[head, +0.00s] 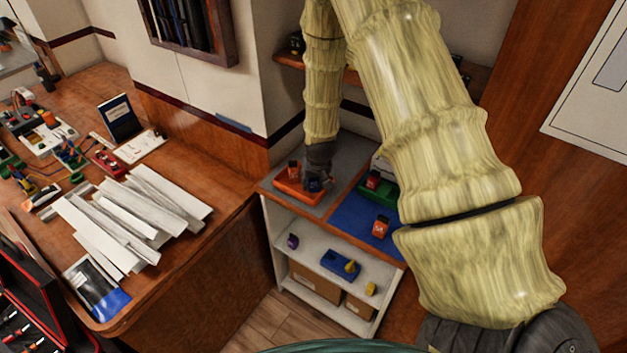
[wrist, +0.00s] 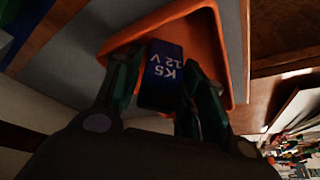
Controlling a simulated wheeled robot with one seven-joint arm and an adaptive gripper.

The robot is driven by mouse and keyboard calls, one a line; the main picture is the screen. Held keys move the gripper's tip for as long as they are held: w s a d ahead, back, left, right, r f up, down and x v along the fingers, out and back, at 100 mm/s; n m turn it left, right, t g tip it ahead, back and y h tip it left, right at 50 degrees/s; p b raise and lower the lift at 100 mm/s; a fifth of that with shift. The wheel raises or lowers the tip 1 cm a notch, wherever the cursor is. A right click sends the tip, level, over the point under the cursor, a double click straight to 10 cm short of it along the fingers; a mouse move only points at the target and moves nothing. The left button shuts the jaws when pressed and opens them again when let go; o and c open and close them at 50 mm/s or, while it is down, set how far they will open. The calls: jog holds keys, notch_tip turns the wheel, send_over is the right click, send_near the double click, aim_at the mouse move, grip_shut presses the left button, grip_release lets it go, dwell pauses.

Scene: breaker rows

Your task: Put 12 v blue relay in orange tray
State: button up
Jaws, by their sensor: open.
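The blue relay, marked K5 12 V (wrist: 162,75), is between the fingers of my gripper (wrist: 164,84) in the wrist view. It also shows small and dark blue under my gripper (head: 317,172) in the head view (head: 315,186). My fingers are open on either side of it. The relay appears within the outline of the orange tray (wrist: 205,35); whether it rests on the tray's floor I cannot tell. The tray (head: 297,197) stands on the grey left part of the shelf top. An orange-red relay (head: 293,170) is at the tray's back left.
A blue mat (head: 352,222) covers the shelf top to the right, with a red relay (head: 381,227) on it. A green tray (head: 377,195) stands behind, partly hidden by my arm. A blue tray (head: 340,265) is on the shelf below. A cluttered wooden desk (head: 190,225) stands left.

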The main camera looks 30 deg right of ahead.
jog(key=b+v, duration=0.4)
jog(key=v, duration=0.7)
jog(key=shift+s+r, duration=0.3)
jog(key=shift+r, duration=0.05)
